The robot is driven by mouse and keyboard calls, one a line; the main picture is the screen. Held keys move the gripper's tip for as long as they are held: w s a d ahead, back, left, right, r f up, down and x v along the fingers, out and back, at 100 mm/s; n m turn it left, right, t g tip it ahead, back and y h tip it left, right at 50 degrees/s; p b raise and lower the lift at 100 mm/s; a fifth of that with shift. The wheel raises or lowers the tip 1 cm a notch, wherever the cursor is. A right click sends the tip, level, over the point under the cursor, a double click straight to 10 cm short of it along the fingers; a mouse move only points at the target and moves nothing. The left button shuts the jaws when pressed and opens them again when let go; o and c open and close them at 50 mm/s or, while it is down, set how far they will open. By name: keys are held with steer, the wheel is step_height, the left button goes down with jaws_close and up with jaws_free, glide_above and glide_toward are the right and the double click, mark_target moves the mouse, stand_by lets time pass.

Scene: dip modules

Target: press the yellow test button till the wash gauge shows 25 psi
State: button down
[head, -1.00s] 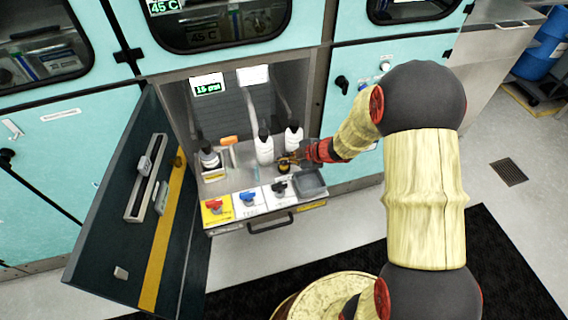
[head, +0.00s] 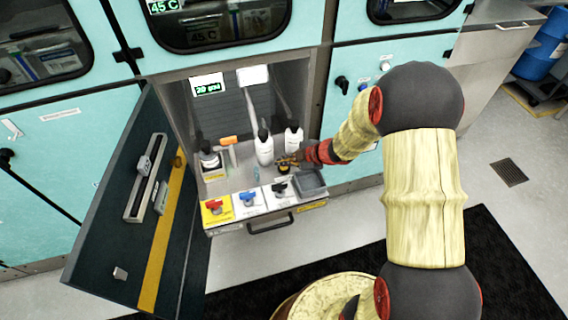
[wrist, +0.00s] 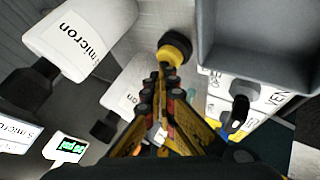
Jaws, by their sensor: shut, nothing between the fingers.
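The wash gauge (head: 207,87) is a small lit display on the cabinet's back wall. Its green digits look like 20 psi. It also shows, turned over, in the wrist view (wrist: 67,148). The yellow test button (wrist: 176,48), with a dark collar, stands just beyond my fingertips in the wrist view. My gripper (wrist: 168,76) is shut and empty, its tips pointing at the button and overlapping its near edge. Whether they touch it I cannot tell. In the head view my gripper (head: 288,163) is at the button, which it largely hides.
White filter bottles (head: 264,150) stand behind and left of my gripper. A grey tray (head: 310,183) is close on the right. Red, blue and black valve handles (head: 248,198) line the front panel. The open dark door (head: 140,210) bounds the left side.

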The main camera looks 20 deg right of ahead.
steer(key=shift+r+p, duration=1)
steer(key=shift+p, duration=0.2)
step_height(320, 180, up, 5)
steer(key=p, duration=0.5)
stand_by(0.5)
